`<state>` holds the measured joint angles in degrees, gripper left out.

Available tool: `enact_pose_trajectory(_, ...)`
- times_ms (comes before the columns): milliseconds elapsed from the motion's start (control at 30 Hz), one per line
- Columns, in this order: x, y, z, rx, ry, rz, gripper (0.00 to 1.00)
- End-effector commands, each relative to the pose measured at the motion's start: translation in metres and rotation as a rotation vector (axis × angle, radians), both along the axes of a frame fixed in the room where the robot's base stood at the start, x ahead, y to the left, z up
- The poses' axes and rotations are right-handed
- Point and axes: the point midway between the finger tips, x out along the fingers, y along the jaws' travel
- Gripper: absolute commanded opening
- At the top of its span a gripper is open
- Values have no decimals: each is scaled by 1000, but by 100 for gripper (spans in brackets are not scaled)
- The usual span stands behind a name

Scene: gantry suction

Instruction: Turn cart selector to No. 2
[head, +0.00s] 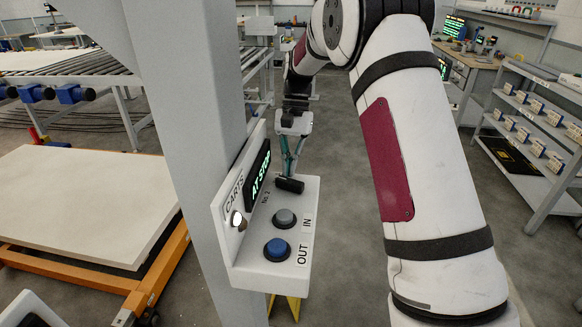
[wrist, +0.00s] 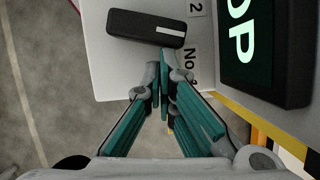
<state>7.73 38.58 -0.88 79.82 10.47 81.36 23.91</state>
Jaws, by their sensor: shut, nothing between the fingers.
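The cart selector (head: 290,184) is a black bar-shaped knob on top of a white control box (head: 245,262). In the wrist view the selector (wrist: 125,24) lies nearly crosswise, slightly tilted, its white pointer line at the right end. That line lies between a label ending in "2" (wrist: 195,8) and the "No. 1" label (wrist: 188,67), partly hidden by a finger. My gripper (head: 287,170) is shut and empty, fingers pointing at the knob. In the wrist view its fingertips (wrist: 158,75) are together just below the knob's edge; I cannot tell whether they touch it.
A display (head: 260,170) reading "AT STOP" rises beside the selector. A grey button (head: 284,217) and a blue button (head: 277,248) sit nearer on the box. A grey post (head: 190,130) stands left. An orange-framed cart (head: 150,285) carries a pale board (head: 80,205).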

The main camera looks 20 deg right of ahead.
Motion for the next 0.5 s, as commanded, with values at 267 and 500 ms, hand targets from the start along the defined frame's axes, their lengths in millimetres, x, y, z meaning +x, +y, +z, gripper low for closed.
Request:
enact_pose_trajectory(267, 1, 4, 0, 0, -1, 77, 0)
enact_pose_trajectory(500, 2, 7, 0, 1, -1, 134, 0)
